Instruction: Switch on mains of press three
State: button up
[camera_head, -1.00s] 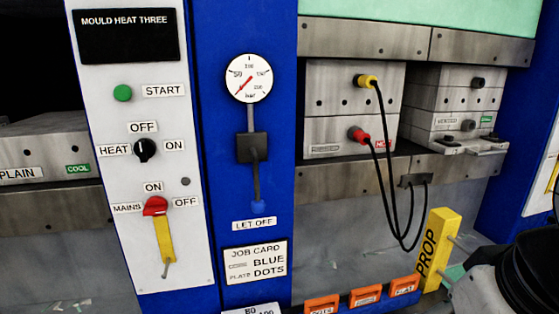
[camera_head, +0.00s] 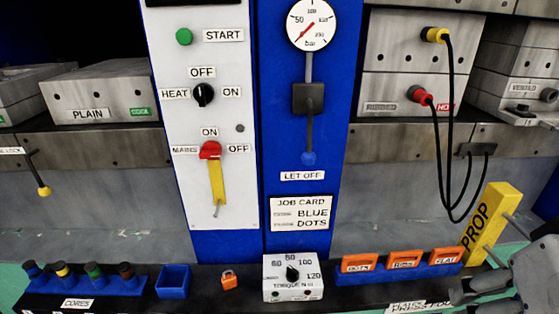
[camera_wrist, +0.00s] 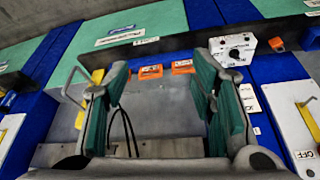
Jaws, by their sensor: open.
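The mains switch (camera_head: 210,150) is a red knob on the white press panel (camera_head: 240,200), with ON above it and OFF to its right. The red handle appears to lie sideways towards OFF. A yellow strip (camera_head: 217,182) hangs below the knob. The heat switch (camera_head: 203,95) is a black knob above it. My gripper (camera_wrist: 160,85) is open and empty, its green-padded fingers well apart in the wrist view. It is away from the switch, to the lower right in the head view. In the wrist view, the white panel (camera_wrist: 292,118) is at the right edge.
A torque box (camera_head: 291,277), an orange padlock (camera_head: 229,280), a blue bin (camera_head: 173,281) and a rack of orange blocks (camera_head: 405,260) line the front ledge. A yellow prop (camera_head: 486,225) stands at the right. Black cables (camera_head: 450,150) hang by the right mould.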

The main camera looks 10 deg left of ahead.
aim_at(211, 150)
jog(key=k+j+u, duration=0.15)
jog(key=j, duration=0.2)
jog(key=k+j+u, duration=0.15)
jog(key=j, duration=0.25)
jog(key=k+j+u, duration=0.15)
jog(key=j, duration=0.25)
